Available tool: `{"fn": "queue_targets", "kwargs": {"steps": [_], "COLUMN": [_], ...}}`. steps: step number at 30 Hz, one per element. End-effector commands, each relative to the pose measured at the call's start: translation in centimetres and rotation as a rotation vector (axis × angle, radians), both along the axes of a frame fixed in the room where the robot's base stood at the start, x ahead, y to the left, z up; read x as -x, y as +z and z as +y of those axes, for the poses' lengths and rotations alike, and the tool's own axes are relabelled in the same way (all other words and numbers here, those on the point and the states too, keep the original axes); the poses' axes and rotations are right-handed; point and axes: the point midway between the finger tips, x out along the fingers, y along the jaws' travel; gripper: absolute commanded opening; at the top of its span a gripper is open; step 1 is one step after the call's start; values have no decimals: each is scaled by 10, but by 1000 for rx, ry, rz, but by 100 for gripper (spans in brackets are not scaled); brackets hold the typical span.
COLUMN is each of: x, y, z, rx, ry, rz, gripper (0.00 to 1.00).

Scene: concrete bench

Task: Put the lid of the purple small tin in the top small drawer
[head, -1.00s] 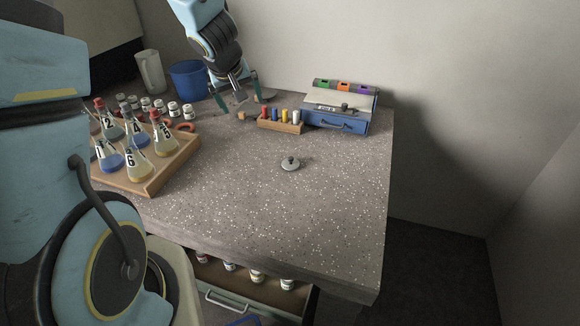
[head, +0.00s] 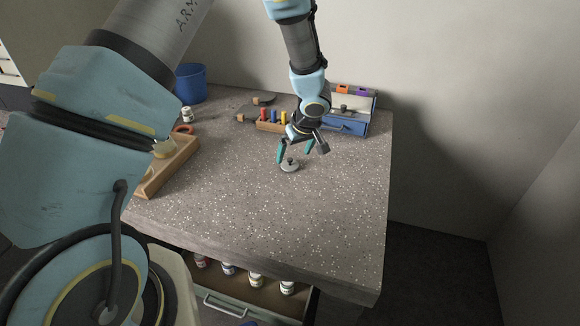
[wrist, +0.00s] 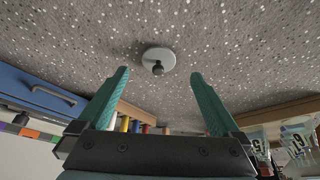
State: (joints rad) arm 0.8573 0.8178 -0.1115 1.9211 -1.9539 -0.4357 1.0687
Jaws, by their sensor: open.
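A round grey lid with a dark knob (head: 290,166) lies flat on the speckled bench, knob up; it also shows in the wrist view (wrist: 152,54). Which tin it belongs to cannot be told. My gripper (head: 295,149) is open and empty, just above and behind the lid. In the wrist view the lid is beyond the two green fingertips (wrist: 160,74), centred between them. The blue drawer unit (head: 349,128) stands at the back right, partly hidden by my arm; its handled front shows in the wrist view (wrist: 28,91). Orange (head: 343,89) and purple (head: 362,92) squares show at its back.
A wooden rack (head: 270,126) with coloured pegs stands left of the drawer unit. A wooden flask tray (head: 165,170) is at the left, mostly behind my arm. A blue bin (head: 190,84) is farther back. An open drawer (head: 235,285) with bottles is below the bench front.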

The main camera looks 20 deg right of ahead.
Motion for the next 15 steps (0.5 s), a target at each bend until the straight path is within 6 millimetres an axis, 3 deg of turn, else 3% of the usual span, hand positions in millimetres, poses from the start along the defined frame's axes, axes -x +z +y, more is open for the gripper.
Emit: {"fn": "queue_targets", "kwargs": {"steps": [15], "x": [-22], "y": [-50], "z": [-1], "rx": [0], "ry": [-1], "rz": [0], "gripper": [100]}}
